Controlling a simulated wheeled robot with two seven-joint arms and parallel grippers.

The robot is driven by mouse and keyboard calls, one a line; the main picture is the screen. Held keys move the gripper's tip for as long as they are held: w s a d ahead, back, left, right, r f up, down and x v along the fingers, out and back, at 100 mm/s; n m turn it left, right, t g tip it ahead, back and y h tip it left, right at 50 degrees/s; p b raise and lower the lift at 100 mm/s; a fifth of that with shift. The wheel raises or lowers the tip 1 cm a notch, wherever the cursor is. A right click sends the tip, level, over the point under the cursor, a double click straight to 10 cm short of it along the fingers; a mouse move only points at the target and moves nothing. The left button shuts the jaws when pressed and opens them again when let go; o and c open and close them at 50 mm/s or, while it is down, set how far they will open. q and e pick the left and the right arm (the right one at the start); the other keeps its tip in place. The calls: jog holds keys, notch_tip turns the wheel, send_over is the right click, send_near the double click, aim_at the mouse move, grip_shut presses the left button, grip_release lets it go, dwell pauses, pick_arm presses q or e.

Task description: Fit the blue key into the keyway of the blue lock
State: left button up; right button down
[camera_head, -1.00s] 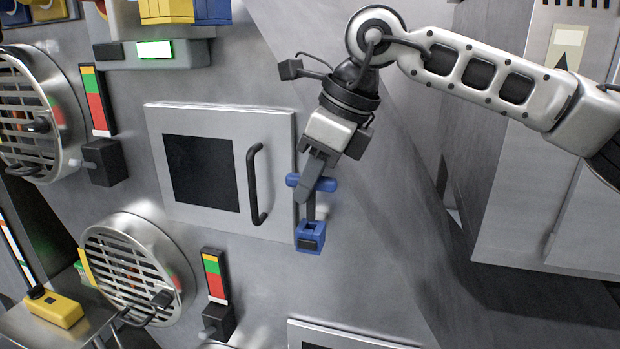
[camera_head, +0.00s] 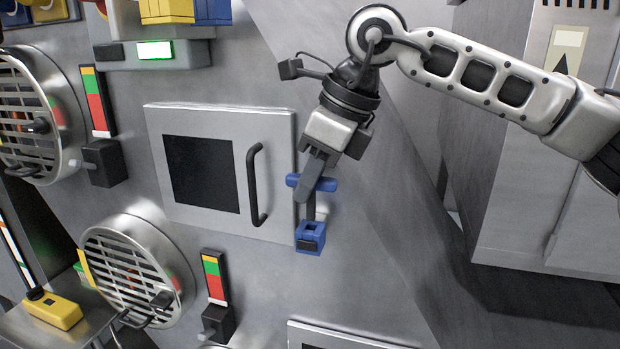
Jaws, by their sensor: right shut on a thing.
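The blue key has a blue crossbar handle (camera_head: 325,184) and a dark shaft pointing down. My right gripper (camera_head: 312,182) is shut on the handle. The blue lock (camera_head: 311,240) is a small blue block on the grey wall, just right of the metal door's lower right corner, with a square opening on top. The key's shaft stands over the lock's opening, its lower end at the top of the lock. I cannot tell how far the tip is inside. My left gripper is not in view.
A metal door (camera_head: 272,120) with a dark window and black handle (camera_head: 256,185) is close left of the key. Round grilles (camera_head: 135,272) and coloured gauges stand further left. A yellow block (camera_head: 54,309) lies on a ledge at lower left. The wall right of the lock is bare.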

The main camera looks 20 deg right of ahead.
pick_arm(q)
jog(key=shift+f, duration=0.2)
